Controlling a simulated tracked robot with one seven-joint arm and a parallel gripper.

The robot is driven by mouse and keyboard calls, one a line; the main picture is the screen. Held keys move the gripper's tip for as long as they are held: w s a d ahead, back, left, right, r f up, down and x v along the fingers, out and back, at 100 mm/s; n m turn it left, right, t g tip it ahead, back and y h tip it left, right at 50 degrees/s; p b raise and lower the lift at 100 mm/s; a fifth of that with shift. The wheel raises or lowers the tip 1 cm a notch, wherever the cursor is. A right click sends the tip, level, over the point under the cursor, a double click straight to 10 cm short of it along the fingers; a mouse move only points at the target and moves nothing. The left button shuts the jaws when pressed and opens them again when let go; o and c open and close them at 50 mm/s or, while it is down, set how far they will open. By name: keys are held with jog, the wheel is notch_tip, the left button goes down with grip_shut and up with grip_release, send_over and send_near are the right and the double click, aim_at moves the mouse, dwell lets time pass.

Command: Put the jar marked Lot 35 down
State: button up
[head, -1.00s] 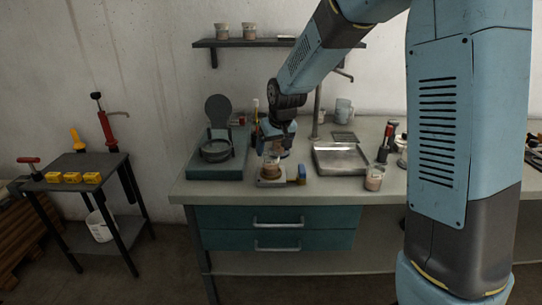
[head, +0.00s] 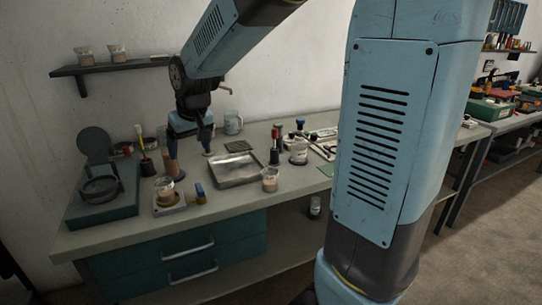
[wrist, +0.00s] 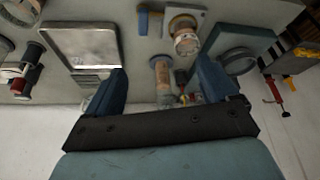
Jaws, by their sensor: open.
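A glass jar with brownish contents (head: 166,191) stands upright on a small pale plate (head: 172,207) near the bench's front left. It also shows in the wrist view (wrist: 185,42), clear of both fingers. Its label is too small to read, so I cannot confirm Lot 35. A similar jar (head: 270,180) stands by the tray's right front corner. My gripper (head: 190,147) is open, above and behind the plate, apart from the jar. In the wrist view a tan cylinder (wrist: 163,78) shows between the spread fingers, which do not visibly grip it.
A shallow metal tray (head: 236,172) lies right of the plate. A teal device with a round dish (head: 102,190) stands at left. A blue and yellow item (head: 200,194) sits beside the plate. Bottles (head: 298,150) stand farther right. Two jars sit on the wall shelf (head: 110,68).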

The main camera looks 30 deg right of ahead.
jog(key=s+d+r+m, duration=0.1)
jog(key=s+d, duration=0.3)
jog(key=s, duration=0.4)
jog(key=s+d+r+m, duration=0.1)
jog(key=s+d, duration=0.3)
jog(key=s, duration=0.4)
jog(key=s+d+r+m+t+h, duration=0.1)
jog(key=s+d+r, duration=0.2)
jog(key=s, duration=0.4)
jog(key=shift+s+d, duration=0.4)
jog(key=shift+d, duration=0.25)
jog(key=shift+d, duration=0.1)
